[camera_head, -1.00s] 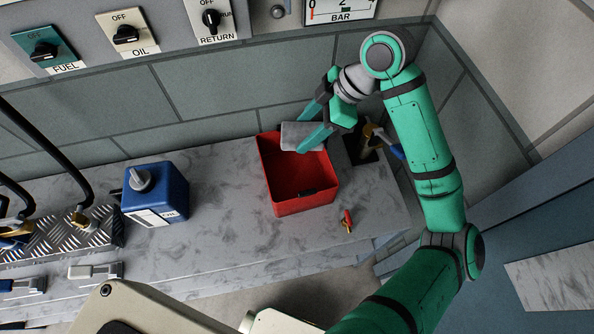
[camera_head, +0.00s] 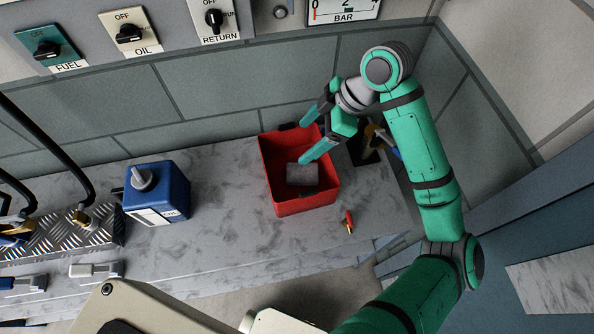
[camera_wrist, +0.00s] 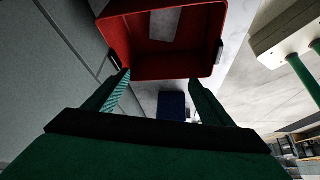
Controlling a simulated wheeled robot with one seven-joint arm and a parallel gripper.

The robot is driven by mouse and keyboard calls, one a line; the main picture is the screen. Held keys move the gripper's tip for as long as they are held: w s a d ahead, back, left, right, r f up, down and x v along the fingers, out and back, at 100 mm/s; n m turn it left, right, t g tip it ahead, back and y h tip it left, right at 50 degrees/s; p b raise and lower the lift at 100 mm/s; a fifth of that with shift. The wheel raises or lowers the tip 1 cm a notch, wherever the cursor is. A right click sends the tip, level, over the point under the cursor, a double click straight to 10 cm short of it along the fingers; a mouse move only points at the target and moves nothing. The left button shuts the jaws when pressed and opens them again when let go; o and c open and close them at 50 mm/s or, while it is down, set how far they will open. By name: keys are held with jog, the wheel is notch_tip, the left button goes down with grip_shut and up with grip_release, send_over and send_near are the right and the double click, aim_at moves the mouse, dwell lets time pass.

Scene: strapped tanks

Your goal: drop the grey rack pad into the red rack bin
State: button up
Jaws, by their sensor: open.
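The grey rack pad (camera_head: 302,175) is inside the red rack bin (camera_head: 305,207), apart from my gripper. Whether it rests on the bin floor or is still falling I cannot tell. My gripper (camera_head: 303,141) is open and empty over the back of the bin. In the wrist view its two fingers (camera_wrist: 158,82) stand wide apart with nothing between them.
A blue box with a knob (camera_head: 157,193) stands left of the bin. A small red and brass piece (camera_head: 349,222) lies at the bin's front right. Brass fittings (camera_head: 375,137) stand behind my gripper. The counter (camera_head: 232,205) between blue box and bin is clear.

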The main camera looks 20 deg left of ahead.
jog(key=shift+r, duration=0.1)
jog(key=v, duration=1)
jog(key=shift+d+r, duration=0.2)
jog(key=shift+r, duration=0.05)
